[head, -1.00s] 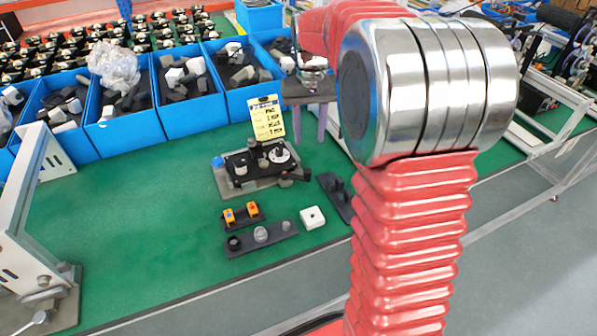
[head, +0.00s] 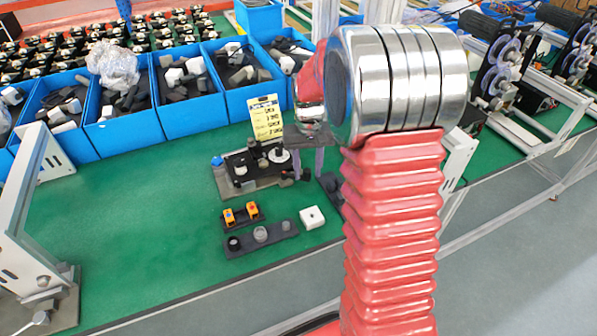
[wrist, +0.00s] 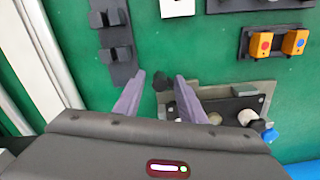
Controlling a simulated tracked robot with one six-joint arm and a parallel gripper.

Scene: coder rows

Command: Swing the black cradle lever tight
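The black cradle (head: 238,163) sits on a grey base plate (head: 230,188) on the green bench; the wrist view shows its plate (wrist: 262,90) at lower right. Its black lever (head: 287,178) sticks out to the right. In the wrist view the lever's dark knob (wrist: 162,83) shows between my fingers, nearer the right one; contact cannot be told. My gripper (head: 308,177), with two purple-grey fingers pointing down, is open at the cradle's right end. It also shows in the wrist view (wrist: 160,78). Part of the lever is hidden behind the fingers and the gripper body.
An instruction card (head: 266,117) stands behind the cradle. In front lie a holder with orange blocks (head: 241,215), a dark tray with round parts (head: 261,235) and a white block (head: 312,217). A dark bracket (wrist: 115,45) is nearby. Blue bins (head: 128,130) line the back.

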